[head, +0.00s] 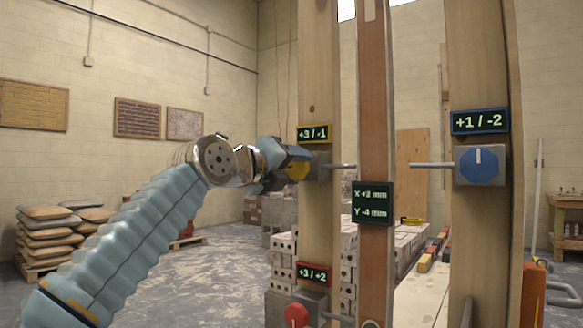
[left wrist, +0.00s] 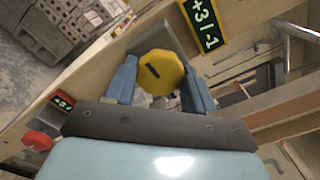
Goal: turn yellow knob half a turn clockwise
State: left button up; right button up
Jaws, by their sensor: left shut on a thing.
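The yellow knob (head: 297,169) sits on a grey block on the left wooden post, under a yellow-framed label (head: 314,134) reading "+3 / -1". My left gripper (head: 292,163) comes in from the left and is shut on the knob. In the left wrist view, the yellow knob (left wrist: 160,72) is a many-sided disc with a dark pointer line, lying between the two blue fingers of my left gripper (left wrist: 160,88). The line slants in that view. The fingers partly hide the knob in the head view. My right gripper is not in view.
A blue knob (head: 480,165) sits on the right post, and a red knob (head: 297,315) low on the left post. The middle post (head: 374,100) carries a display (head: 373,204) reading "X +2 mm, Y -4 mm". Metal rods stick out between the posts. Brick stacks stand behind.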

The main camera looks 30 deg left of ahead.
pick_arm(q)
jog(key=shift+f, duration=0.15)
jog(key=o, duration=1)
jog(key=shift+o, duration=0.2)
jog(key=s+a+b, duration=0.1)
jog(key=s+b, duration=0.1)
jog(key=s, duration=1.1)
jog(key=shift+s, duration=0.35)
